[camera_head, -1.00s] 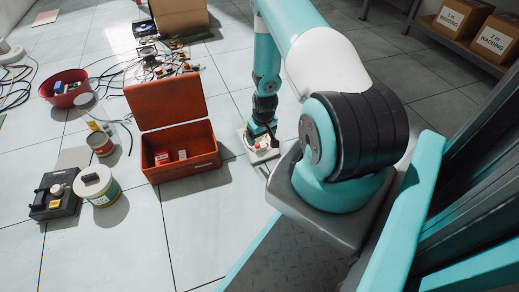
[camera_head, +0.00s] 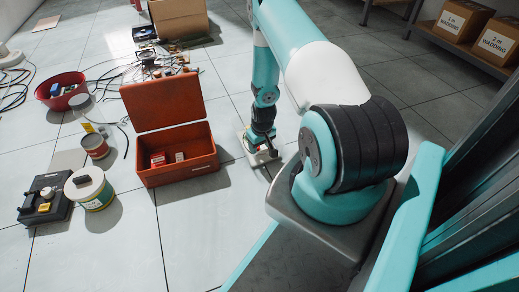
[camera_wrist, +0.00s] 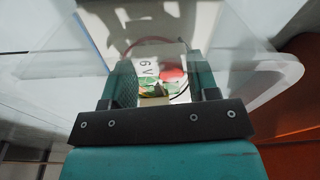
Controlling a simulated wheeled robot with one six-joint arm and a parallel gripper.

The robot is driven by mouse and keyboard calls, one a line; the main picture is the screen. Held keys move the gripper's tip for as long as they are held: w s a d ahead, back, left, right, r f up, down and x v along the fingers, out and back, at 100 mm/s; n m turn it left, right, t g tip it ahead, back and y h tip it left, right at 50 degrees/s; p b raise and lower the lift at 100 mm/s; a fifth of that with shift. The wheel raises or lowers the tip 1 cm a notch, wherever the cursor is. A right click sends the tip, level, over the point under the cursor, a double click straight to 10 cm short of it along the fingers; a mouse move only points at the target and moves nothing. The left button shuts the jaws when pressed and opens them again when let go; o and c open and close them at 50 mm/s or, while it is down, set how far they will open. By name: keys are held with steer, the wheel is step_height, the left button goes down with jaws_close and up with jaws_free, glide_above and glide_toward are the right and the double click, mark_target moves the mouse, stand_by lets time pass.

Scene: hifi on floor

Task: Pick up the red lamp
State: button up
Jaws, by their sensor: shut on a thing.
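The red lamp (camera_wrist: 170,72) shows in the wrist view as a red round part on a pale block marked "6 V", with green beside it. It sits between the two fingers of my gripper (camera_wrist: 164,88), which is shut on it. The fingers hide its sides, and where exactly they touch it cannot be made out. In the head view my gripper (camera_head: 262,147) points down at the floor, right of the orange-red toolbox, and mostly covers the lamp.
The open orange-red toolbox (camera_head: 178,172) stands close on the left, with small boxes inside. Further left are a tin (camera_head: 91,188), a black device (camera_head: 46,202) and a red bowl (camera_head: 62,91). Cables and small parts lie behind. Floor in front is clear.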

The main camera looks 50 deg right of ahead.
steer(key=shift+r, duration=0.1)
step_height(320, 180, up, 20)
steer(key=p, duration=1.2)
steer(key=shift+c, duration=0.6)
